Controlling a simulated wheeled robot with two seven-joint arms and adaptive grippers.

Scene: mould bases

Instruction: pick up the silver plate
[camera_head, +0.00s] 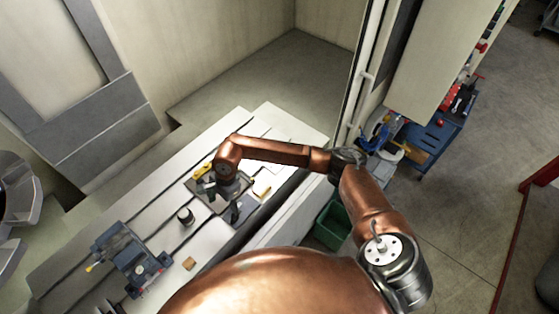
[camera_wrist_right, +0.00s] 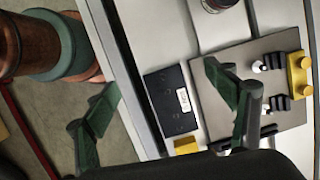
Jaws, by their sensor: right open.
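The silver plate (camera_wrist_right: 240,53) is a flat grey slab lying on the pale slotted table, at the right of the right wrist view. It bears black and white fittings and a yellow block (camera_wrist_right: 299,72). In the head view the plate (camera_head: 207,203) lies partly hidden under my right gripper (camera_head: 226,194). In the right wrist view my right gripper (camera_wrist_right: 161,80) has its two green fingers spread wide, with nothing held. One finger overlaps the plate in the picture; the other shows over the table edge and floor. Contact cannot be told. My left gripper is not in view.
A black box with a white label (camera_wrist_right: 175,100) lies beside the plate. A dark round part (camera_head: 185,216), a blue-grey vise (camera_head: 130,262) and a small wooden block (camera_head: 189,263) sit on the table. A green bin (camera_head: 331,226) stands below the table's right side.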

